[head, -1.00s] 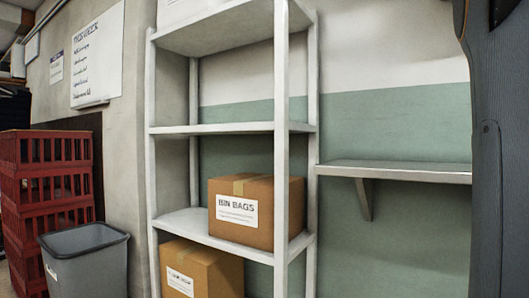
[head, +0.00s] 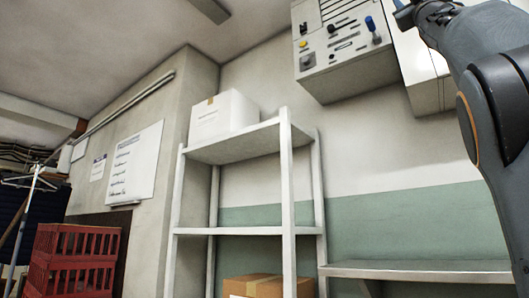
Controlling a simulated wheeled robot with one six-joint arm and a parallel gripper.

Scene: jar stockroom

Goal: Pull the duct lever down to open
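A pale control box (head: 333,72) is on the wall at the top of the head view, with several knobs, slots and a yellow button on its face. A lever with a blue grip (head: 373,29) stands at the right of that face, its grip at the upper end. I cannot read whether it is the duct lever. My arm reaches up from the right edge. The arm's far end, around my gripper (head: 404,14), is just right of the blue grip in the picture and partly cut off by the top edge. I cannot make out its fingers or any contact.
A second pale box (head: 424,62) adjoins the control box, partly behind my arm. Below are a white shelf rack (head: 287,190) with a white carton (head: 222,118) on top, and a wall shelf (head: 420,271). Red crates (head: 75,262) stand at the lower left.

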